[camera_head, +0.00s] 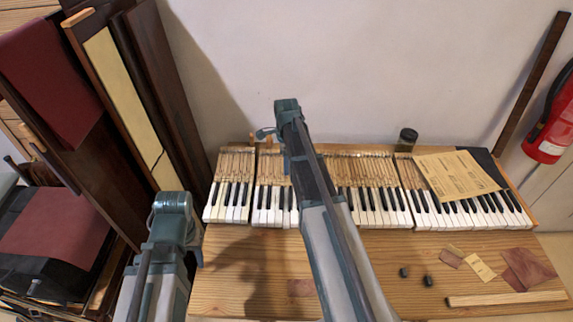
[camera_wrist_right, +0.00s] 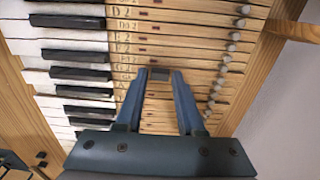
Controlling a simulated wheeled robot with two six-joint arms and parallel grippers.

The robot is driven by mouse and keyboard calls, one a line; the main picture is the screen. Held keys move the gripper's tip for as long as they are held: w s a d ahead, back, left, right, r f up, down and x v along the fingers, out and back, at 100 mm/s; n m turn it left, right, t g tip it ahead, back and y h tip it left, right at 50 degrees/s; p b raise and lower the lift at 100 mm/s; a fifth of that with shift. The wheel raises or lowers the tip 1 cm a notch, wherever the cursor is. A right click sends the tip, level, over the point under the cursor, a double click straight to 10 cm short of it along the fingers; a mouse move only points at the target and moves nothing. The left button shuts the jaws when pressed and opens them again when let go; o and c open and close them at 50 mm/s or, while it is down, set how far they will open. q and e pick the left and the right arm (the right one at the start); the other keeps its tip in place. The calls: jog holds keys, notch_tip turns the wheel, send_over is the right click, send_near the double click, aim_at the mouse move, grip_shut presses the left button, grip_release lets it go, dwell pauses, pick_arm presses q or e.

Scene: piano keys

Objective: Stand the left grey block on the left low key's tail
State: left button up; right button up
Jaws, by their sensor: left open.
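In the head view my right gripper (camera_head: 284,150) reaches down over the tails in the left half of the keyboard, mostly hidden by my arm. Two more dark blocks, a left one (camera_head: 404,272) and a right one (camera_head: 428,281), lie on the table. My left gripper (camera_head: 197,252) is open near the table's left edge. Which key is low is unclear.
White and black keys (camera_head: 375,207) run along the wooden table (camera_head: 255,285). A paper sheet (camera_head: 458,175) covers tails at the right, near a dark jar (camera_head: 408,140). Reddish scraps (camera_head: 527,268) and a wooden strip (camera_head: 505,299) lie front right. Dark panels (camera_head: 160,75) stand left.

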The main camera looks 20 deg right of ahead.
jog(key=shift+r+p, duration=0.65)
jog(key=shift+r, duration=0.2)
pick_arm(q)
jog(key=shift+r, duration=0.85)
pick_arm(e)
jog(key=o, duration=0.6)
jog(key=shift+c, duration=0.2)
notch_tip(320, 180, up, 5)
jog(key=p, duration=0.5)
pick_arm(q)
notch_tip(320, 180, up, 5)
pick_arm(e)
jog(key=shift+f, duration=0.1)
